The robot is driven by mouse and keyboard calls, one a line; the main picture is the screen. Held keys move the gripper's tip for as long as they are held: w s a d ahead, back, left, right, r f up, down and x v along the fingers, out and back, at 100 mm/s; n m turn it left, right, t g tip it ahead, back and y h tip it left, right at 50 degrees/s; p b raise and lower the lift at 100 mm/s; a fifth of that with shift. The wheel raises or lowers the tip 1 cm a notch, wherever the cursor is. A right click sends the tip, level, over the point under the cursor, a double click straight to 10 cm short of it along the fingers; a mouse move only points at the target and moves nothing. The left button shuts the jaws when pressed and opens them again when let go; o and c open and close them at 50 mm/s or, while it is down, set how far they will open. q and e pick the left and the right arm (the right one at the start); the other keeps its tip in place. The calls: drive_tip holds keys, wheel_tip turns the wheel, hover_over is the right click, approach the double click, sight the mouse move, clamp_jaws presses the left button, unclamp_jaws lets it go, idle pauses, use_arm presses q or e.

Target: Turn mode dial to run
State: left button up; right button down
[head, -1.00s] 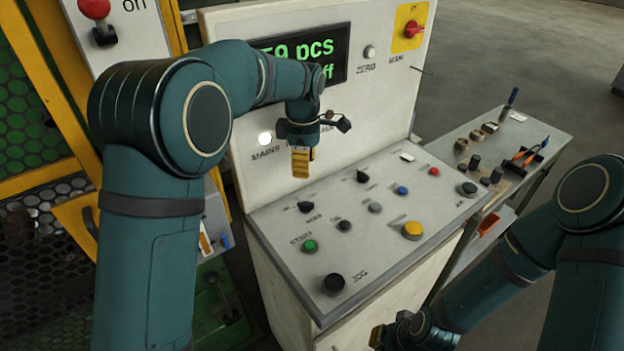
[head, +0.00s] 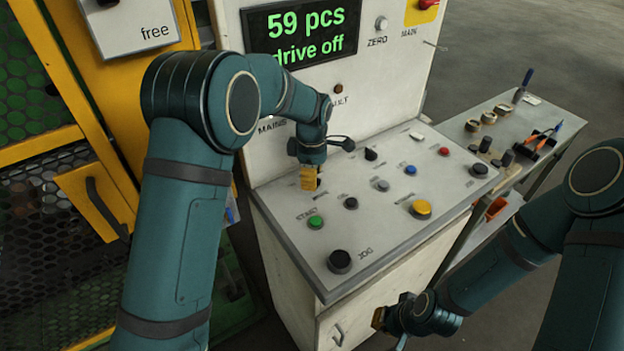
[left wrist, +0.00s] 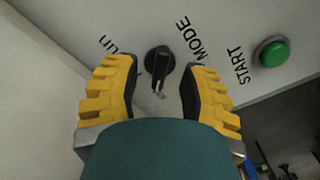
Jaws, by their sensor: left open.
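The mode dial (left wrist: 159,62) is a black knob on the grey sloped panel, beside the printed word MODE. A partly hidden label ending in "un" is at its left in the left wrist view. My left gripper (head: 305,182) is open, with its yellow fingers (left wrist: 158,88) on either side of the dial. I see no clear contact with the dial. In the head view the gripper mostly hides the dial. My right gripper (head: 379,318) hangs low in front of the desk, away from the panel; its jaw opening is unclear.
The panel also bears a green start button (head: 316,222), a black jog knob (head: 340,261) and a yellow button (head: 421,208). The display (head: 296,34) reads "59 pcs, drive off". A side table (head: 500,130) with small tools stands at the right. A yellow-framed guard (head: 100,190) is at the left.

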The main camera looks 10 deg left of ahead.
use_arm(q)
drive_tip(key=shift+f, duration=0.5)
clamp_jaws()
